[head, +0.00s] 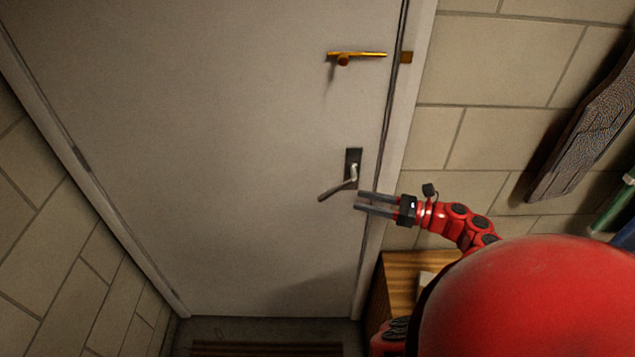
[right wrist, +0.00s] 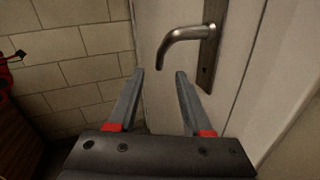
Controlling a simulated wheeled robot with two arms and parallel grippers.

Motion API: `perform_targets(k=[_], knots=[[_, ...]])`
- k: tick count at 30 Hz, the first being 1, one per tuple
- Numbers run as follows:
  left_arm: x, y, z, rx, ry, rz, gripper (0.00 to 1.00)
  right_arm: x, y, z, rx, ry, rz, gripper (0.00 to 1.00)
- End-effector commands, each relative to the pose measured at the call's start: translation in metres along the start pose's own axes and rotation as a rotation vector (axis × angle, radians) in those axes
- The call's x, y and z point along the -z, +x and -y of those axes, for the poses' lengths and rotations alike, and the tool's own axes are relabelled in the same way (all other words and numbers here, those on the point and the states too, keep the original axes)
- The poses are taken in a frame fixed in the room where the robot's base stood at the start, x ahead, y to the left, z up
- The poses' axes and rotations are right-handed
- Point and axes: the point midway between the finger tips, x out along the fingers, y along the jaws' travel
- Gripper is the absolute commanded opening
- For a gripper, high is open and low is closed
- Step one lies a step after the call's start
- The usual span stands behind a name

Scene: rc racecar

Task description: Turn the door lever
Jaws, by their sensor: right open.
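The door lever (head: 338,189) is a silver handle on a dark backplate (head: 353,160), low on the right side of the grey-white door (head: 220,130). In the head view it slants down to the left. In the right wrist view the curved lever (right wrist: 182,36) lies beyond and above the fingertips. My right gripper (head: 357,201) is open and empty, just right of and below the lever, with a gap between them. Its two grey fingers also show in the right wrist view (right wrist: 160,74). My left gripper is not in view.
A brass bolt (head: 360,54) sits higher on the door, beside the frame. A wooden cabinet (head: 405,275) stands right of the door under my arm. A dark board (head: 580,130) hangs on the tiled right wall. A doormat (head: 265,349) lies on the floor.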

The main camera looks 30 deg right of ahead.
Motion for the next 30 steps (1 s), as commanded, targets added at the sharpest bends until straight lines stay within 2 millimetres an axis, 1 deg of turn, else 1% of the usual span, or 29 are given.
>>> perform_targets(k=[1,9,15,18,21,29,30], knots=[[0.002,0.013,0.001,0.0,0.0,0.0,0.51,-0.007,0.013,-0.002,-0.004,0.002,0.0,0.5],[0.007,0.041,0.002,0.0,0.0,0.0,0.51,-0.006,0.078,-0.002,-0.004,0.004,0.003,0.5],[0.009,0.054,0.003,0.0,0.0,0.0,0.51,-0.004,0.112,-0.001,-0.003,0.003,0.004,0.5],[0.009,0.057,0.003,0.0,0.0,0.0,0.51,-0.002,0.121,-0.001,-0.002,0.002,0.002,0.5],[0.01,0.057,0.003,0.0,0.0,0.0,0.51,-0.001,0.125,-0.001,-0.001,0.002,0.001,0.5],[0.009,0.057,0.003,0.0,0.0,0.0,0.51,0.0,0.126,-0.001,0.0,0.002,0.001,0.5],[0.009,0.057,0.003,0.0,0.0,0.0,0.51,0.0,0.126,-0.001,0.0,0.002,0.001,0.44]])
